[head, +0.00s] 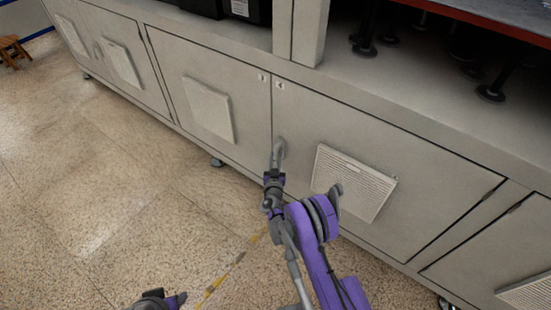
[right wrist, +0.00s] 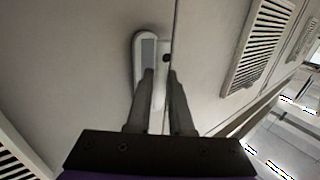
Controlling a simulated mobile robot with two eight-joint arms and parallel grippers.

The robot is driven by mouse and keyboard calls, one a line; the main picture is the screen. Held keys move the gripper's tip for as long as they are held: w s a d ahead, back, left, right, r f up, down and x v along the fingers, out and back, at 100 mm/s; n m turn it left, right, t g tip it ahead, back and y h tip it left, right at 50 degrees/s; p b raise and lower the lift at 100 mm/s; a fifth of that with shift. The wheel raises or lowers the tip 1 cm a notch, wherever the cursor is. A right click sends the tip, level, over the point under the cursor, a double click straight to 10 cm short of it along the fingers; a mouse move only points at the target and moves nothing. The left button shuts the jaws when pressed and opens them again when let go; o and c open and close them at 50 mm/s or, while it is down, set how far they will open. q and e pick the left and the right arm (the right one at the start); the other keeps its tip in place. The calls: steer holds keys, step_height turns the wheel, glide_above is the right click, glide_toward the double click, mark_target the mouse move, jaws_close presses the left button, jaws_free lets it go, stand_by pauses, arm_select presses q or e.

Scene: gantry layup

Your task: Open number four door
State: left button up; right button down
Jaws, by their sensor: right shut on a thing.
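The number four door (head: 400,165) is a beige cabinet panel with a small "4" label (head: 280,86) at its upper left corner and a slatted vent (head: 353,182). It looks flush with the cabinet front. Its grey handle (head: 280,147) sits at the door's left edge, beside the seam with the door marked 3. My right gripper (head: 275,169) is at this handle. In the right wrist view, the fingers (right wrist: 162,84) are shut on the handle (right wrist: 148,48), one on either side. My left gripper (head: 165,300) is low at the bottom edge, away from the cabinet; its jaws are unclear.
The door marked 3 (head: 228,106) is closed to the left, with further vented doors beyond it. Another vented door (head: 500,255) is at the right. Small feet or casters carry the cabinet. The speckled tile floor (head: 120,200) in front is clear. A wooden stool (head: 12,50) stands far left.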

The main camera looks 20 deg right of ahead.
mark_target(283, 152)
steer(key=shift+d, duration=0.1)
stand_by(0.9)
steer(key=n+g, duration=0.1)
steer(key=s+n, duration=0.1)
steer(key=n+g+b, duration=0.1)
steer(key=shift+s+d+r+g, duration=0.15)
steer(key=shift+d+r+g, duration=0.15)
steer(key=shift+d+r, duration=0.1)
steer(key=n+g, duration=0.1)
steer(key=r+n+g, duration=0.1)
steer(key=shift+s+d+n, duration=0.3)
steer(key=shift+s, duration=0.1)
steer(key=shift+s+d+r+n+g+h, duration=0.15)
steer(key=shift+r+n+g+h, duration=0.6)
steer(key=shift+n+g, duration=0.55)
steer(key=shift+s+d+r+n+g+h, duration=0.15)
steer(key=shift+r+n+g+h, duration=0.6)
steer(key=shift+n+g, duration=0.55)
steer(key=shift+r, duration=0.1)
